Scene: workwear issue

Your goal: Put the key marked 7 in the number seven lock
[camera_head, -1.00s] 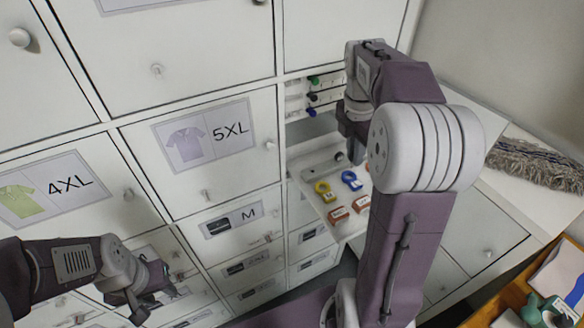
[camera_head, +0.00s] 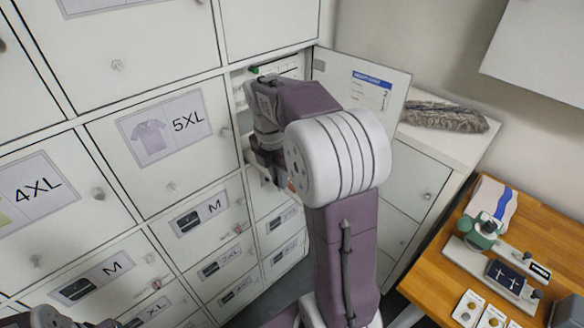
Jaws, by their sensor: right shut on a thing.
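My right gripper (camera_head: 271,170) is in front of the open compartment in the middle of the locker wall, pointing down. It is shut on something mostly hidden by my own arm. A small orange-brown bit (camera_head: 291,186) shows beside the fingers; I cannot tell what it is. No key marked 7 can be made out. Small locks sit on the locker doors, such as one under the 5XL label (camera_head: 171,187), but I cannot read a seven on any. Only the top of my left gripper (camera_head: 103,324) shows at the bottom left edge; its fingers are out of view.
An open white door (camera_head: 362,88) with a notice stands right of the compartment. A wooden table (camera_head: 520,243) at the right holds a green-and-white device (camera_head: 483,228) and small cards. Labelled lockers fill the left.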

